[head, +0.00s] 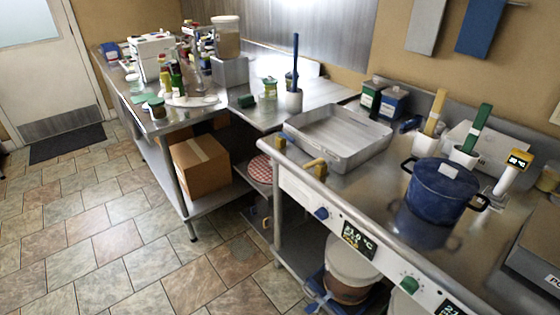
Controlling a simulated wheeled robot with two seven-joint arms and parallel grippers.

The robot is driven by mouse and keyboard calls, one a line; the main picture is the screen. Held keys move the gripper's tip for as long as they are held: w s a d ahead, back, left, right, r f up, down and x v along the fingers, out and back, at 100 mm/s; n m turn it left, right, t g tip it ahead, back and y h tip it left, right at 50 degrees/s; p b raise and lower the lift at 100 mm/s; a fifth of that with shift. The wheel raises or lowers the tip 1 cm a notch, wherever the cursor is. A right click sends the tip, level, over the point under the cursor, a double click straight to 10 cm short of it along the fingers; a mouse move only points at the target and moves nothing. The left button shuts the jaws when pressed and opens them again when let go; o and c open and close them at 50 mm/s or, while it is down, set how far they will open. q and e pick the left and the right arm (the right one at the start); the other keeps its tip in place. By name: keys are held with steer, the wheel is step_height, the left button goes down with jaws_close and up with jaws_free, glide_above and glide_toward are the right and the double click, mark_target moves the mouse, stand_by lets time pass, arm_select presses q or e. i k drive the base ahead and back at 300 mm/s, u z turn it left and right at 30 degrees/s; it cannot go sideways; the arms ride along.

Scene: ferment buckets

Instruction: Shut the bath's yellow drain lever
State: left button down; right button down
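A shallow rectangular steel bath (369,151) stands on the steel counter, right of the middle of the head view. A yellow lever (315,166) is at the bath's front left side, just behind the counter's front rail. Its handle angle is too small to read surely, so I cannot tell whether it is open or shut. Neither of my grippers is in view.
A blue lidded pot (440,190) stands right of the bath. A front rail (330,192) runs along the counter above a white panel with a blue knob (321,213) and a display (358,240). A lidded bucket (351,265) is below. The tiled floor at left is clear.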

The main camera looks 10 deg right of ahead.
mark_target(321, 162)
steer(key=z, duration=0.35)
steer(key=i, duration=0.9)
steer(key=z, duration=0.65)
